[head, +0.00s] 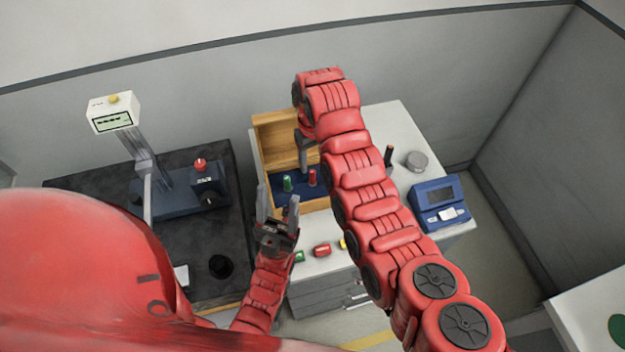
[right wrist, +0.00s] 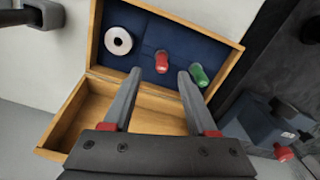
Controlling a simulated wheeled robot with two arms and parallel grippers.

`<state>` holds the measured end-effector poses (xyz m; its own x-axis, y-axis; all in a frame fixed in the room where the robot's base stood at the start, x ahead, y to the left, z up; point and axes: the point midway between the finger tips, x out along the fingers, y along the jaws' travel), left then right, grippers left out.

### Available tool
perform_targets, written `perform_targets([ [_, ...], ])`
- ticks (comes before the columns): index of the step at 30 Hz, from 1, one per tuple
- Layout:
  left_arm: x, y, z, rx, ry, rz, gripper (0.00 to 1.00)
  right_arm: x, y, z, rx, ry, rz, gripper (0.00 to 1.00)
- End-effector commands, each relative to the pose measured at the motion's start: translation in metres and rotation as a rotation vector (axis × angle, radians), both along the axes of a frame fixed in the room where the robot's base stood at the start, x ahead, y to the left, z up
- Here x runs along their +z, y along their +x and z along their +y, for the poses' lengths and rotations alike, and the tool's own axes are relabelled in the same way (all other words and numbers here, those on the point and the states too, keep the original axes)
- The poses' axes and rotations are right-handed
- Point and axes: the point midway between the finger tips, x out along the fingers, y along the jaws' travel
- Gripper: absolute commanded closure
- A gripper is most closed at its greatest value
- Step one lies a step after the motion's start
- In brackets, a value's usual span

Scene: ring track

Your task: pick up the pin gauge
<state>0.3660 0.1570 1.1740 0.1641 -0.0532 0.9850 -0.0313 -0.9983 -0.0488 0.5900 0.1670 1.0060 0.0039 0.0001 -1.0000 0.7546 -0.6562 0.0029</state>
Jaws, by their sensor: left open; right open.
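A wooden box (head: 277,134) with a blue-lined compartment sits open on the light cabinet. A green-topped peg (head: 287,184) and a red-topped peg (head: 312,178) stand in its blue part; I cannot tell which piece is the pin gauge. In the right wrist view the red peg (right wrist: 162,62) is just beyond my open, empty right gripper (right wrist: 159,73), and the green peg (right wrist: 198,76) is beside its right finger. In the head view my right gripper (head: 305,152) is partly hidden over the box. My left gripper (head: 278,194) is open and empty at the box's front left.
A white ring (right wrist: 118,40) lies in the blue part. Small green (head: 299,256) and red (head: 321,250) pieces lie in front of the box. A blue device (head: 440,205) and a grey cylinder (head: 416,161) stand right. A gauge stand (head: 160,180) is on the dark left table.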

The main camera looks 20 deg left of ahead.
Motion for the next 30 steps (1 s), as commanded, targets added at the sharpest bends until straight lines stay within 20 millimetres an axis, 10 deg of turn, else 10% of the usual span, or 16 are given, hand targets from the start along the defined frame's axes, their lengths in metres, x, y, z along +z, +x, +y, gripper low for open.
perform_targets([
  [18, 0.034, 0.000, 0.000, 0.000, 0.000, 0.000, 0.43, -0.059, -0.003, 0.001, 0.001, -0.005, 0.007, 0.42],
  [30, 0.034, 0.000, 0.000, 0.000, 0.000, 0.000, 0.43, -0.065, -0.002, 0.002, 0.000, 0.001, 0.002, 0.51],
])
